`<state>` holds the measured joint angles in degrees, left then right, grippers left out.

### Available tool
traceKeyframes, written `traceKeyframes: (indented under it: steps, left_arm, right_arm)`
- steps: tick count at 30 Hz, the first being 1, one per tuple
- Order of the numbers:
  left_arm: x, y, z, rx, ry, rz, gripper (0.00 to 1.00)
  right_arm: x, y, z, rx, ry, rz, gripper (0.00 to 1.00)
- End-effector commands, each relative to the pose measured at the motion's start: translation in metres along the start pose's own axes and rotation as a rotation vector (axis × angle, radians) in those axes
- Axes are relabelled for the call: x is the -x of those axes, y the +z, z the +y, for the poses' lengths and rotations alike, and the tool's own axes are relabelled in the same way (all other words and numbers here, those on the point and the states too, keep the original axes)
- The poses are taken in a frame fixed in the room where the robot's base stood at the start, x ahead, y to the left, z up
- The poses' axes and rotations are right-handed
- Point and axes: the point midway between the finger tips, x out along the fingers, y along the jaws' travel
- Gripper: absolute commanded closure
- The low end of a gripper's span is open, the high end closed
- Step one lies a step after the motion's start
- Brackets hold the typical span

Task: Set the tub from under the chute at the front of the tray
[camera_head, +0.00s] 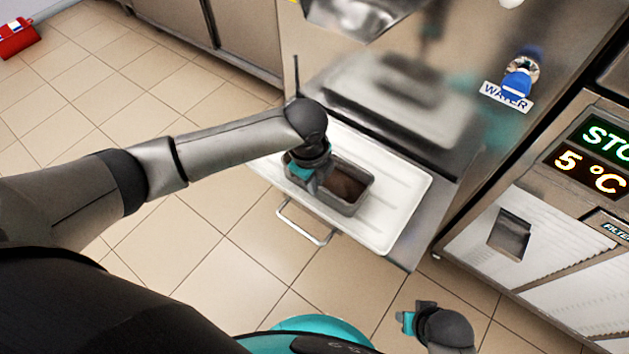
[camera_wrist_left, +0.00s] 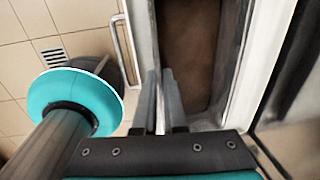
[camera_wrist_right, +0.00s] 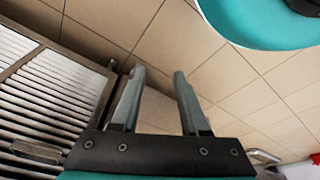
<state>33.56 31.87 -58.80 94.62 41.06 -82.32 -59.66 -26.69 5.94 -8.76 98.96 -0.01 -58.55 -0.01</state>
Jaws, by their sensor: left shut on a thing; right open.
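The tub (camera_head: 348,190) is a grey metal rectangular container with brown contents. It is over the front part of the white tray (camera_head: 408,208) in the head view; I cannot tell whether it rests on the tray. My left gripper (camera_head: 312,183) is shut on the tub's near left wall. In the left wrist view the fingers (camera_wrist_left: 160,100) pinch the tub's wall, with the brown contents (camera_wrist_left: 190,55) to their right. My right gripper (camera_head: 410,320) is low at the bottom of the head view, away from the tub. The right wrist view shows its fingers (camera_wrist_right: 155,100) apart and empty.
The chute (camera_head: 360,15) juts from the steel freezer front above the tray's back. A metal handle bar (camera_head: 303,225) sticks out below the tray's front edge. A cabinet with a lit display (camera_head: 597,160) stands at the right. Tiled floor (camera_head: 190,250) is open at the left.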

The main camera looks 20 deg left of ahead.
Motion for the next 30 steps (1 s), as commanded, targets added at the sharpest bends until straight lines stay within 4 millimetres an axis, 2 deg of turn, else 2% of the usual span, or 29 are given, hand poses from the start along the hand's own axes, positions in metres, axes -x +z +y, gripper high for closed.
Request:
traceKeyframes:
  steps: [5, 6, 13, 25, 30]
  left_arm:
    - [-0.003, 0.000, -0.001, 0.001, -0.003, 0.001, 1.00]
    - [-0.003, 0.000, 0.000, 0.001, 0.000, 0.000, 0.87]
    - [-0.003, 0.000, 0.000, 0.000, 0.000, 0.000, 0.62]
    - [0.004, 0.000, 0.000, 0.000, 0.000, -0.001, 0.62]
    - [0.019, 0.001, -0.001, 0.001, -0.001, -0.001, 0.62]
  right_arm:
    - [0.000, 0.000, 0.000, 0.000, 0.000, 0.000, 0.55]
    - [0.000, 0.000, 0.000, 0.000, 0.000, 0.000, 0.55]
    - [0.000, 0.000, 0.000, 0.000, 0.000, 0.001, 0.55]
    - [0.002, -0.001, 0.000, 0.000, 0.000, 0.004, 0.55]
    - [-0.013, 0.012, 0.003, 0.003, 0.004, -0.016, 0.55]
